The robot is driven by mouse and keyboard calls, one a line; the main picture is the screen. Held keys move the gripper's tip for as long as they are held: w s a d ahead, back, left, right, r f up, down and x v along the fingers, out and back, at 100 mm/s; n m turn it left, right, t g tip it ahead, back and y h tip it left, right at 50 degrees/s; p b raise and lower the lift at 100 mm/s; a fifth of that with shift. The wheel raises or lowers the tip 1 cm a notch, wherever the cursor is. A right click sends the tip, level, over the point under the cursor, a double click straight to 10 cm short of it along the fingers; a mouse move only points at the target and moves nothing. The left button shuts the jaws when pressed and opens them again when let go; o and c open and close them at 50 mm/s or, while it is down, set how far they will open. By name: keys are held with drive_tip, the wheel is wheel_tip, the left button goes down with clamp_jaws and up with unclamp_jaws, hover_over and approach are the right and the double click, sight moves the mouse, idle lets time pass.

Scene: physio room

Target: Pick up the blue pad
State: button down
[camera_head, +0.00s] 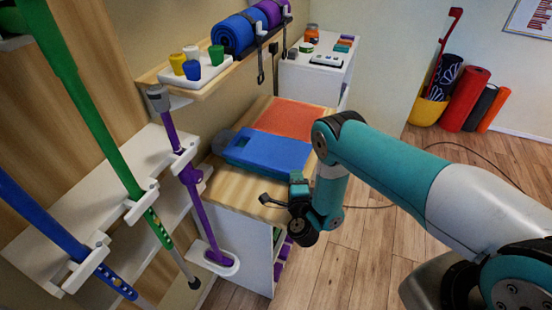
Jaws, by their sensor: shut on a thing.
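The blue pad (268,150) is a flat slab above the wooden top of the white cabinet (234,189), in front of an orange pad (288,118). My gripper (284,191) is at the pad's near right edge, beyond the cabinet's front corner. It is shut on the blue pad; the contact is small and partly hidden by my wrist. I cannot tell whether the pad rests on the top or is slightly raised.
A shelf (173,76) above left holds cups and rolled mats (236,33). Poles (190,175) hang on wall holders at left. A white cabinet (316,80) stands behind. Open floor (350,250) lies right.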

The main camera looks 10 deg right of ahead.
drive_tip(key=shift+r, duration=0.1)
wheel_tip(320, 180, up, 10)
drive_tip(key=p, duration=1)
drive_tip(key=shift+w+a, duration=0.1)
